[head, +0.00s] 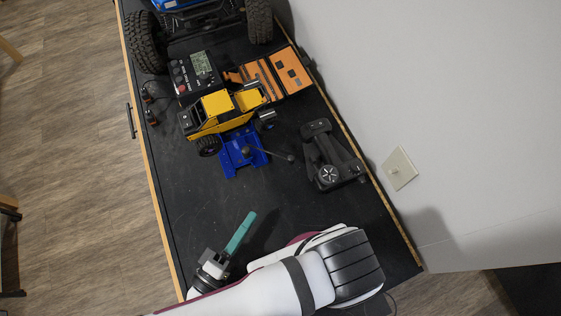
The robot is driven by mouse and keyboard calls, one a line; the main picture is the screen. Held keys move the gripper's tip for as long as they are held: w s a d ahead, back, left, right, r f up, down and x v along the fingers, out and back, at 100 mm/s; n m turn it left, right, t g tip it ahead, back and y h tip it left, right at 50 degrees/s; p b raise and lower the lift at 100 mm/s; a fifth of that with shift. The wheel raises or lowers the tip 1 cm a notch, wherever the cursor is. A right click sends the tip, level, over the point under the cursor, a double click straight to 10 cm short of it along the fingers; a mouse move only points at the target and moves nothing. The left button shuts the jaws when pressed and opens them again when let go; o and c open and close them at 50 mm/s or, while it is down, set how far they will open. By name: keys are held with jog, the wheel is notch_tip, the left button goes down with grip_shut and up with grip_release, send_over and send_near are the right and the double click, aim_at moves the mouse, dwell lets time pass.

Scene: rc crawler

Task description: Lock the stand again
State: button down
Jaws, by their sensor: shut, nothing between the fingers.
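The blue stand (231,160) sits on the black bench top, under a yellow and black RC crawler (222,107). The crawler covers much of the stand. A thin grey rod with a dark knob (291,158) sticks out from the stand to the right. Another dark knob (246,150) shows on the stand itself. I cannot tell from this view whether the stand is locked. My gripper (251,215), with teal fingers, is shut and empty. It is nearer the bench's front, below the stand in the picture and apart from it.
A black controller (330,160) lies right of the stand by the wall. A black charger (195,73), an orange-and-black case (275,76) and a larger blue crawler (200,12) are farther back. The bench between my gripper and the stand is clear.

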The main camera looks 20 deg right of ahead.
aim_at(290, 162)
jog(key=x, duration=1.4)
jog(key=shift+d+f, duration=0.1)
jog(key=shift+x, duration=2.6)
jog(key=shift+w+d, duration=0.25)
jog(key=shift+w, duration=0.2)
jog(key=shift+w+d, duration=0.25)
jog(key=shift+w, duration=0.2)
